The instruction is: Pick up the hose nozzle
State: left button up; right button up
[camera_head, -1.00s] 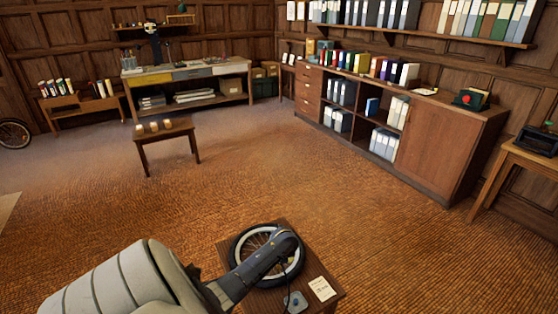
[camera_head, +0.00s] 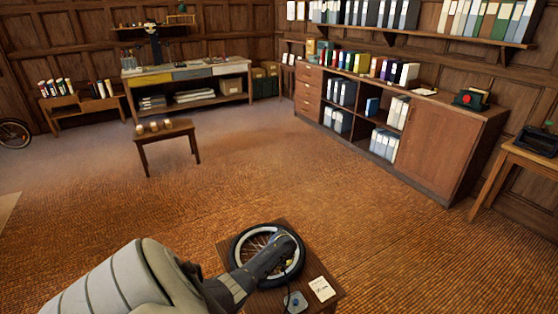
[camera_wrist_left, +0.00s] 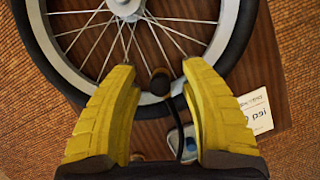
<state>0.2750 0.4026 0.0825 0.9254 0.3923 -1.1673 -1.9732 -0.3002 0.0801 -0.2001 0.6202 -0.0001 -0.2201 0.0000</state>
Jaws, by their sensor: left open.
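The hose nozzle (camera_wrist_left: 160,83) looks like a small dark round piece at the wheel's pale rim in the left wrist view. A thin black hose (camera_wrist_left: 181,118) curves down from near it to a grey-blue device (camera_wrist_left: 188,140). The device (camera_head: 295,301) also shows in the head view. The spoked wheel (camera_head: 238,250) lies flat on a small wooden table. My left gripper (camera_wrist_left: 158,68) is open, its yellow fingers on either side of the nozzle and apart from it. In the head view my left arm hides the nozzle. My right gripper is not in view.
A white card with writing (camera_head: 321,289) lies at the right of the small table (camera_head: 330,303). It also shows in the left wrist view (camera_wrist_left: 257,110). Beyond the table is open carpet. A low stool-like table (camera_head: 165,132) and a long cabinet (camera_head: 440,150) stand farther off.

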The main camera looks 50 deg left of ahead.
pick_arm(q)
jog(key=shift+c, duration=0.4)
grip_shut()
jog(key=shift+r, duration=0.1)
